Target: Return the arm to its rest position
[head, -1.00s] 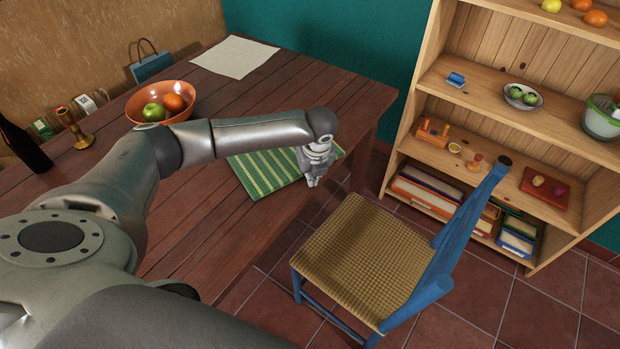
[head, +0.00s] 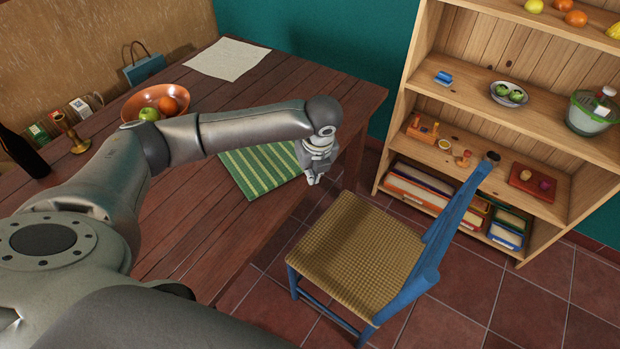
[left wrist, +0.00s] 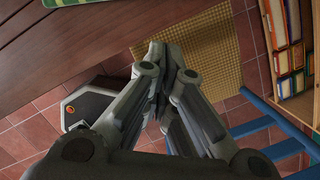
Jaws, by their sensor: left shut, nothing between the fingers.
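My left arm reaches in from the left in the head view, over the dark wooden table (head: 215,235). My left gripper (head: 313,182) hangs pointing down near the table's right edge, between the green striped mat (head: 255,175) and the chair. In the left wrist view the left gripper (left wrist: 172,50) has its fingers together with nothing between them. The woven chair seat shows beyond the fingertips there. My right gripper is in neither view.
A blue chair with a woven seat (head: 355,250) stands right of the table. A wooden shelf (head: 480,120) stands behind it. On the table are a copper fruit bowl (head: 135,104), a dark bottle (head: 22,152), a candlestick (head: 72,135) and white paper (head: 228,59).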

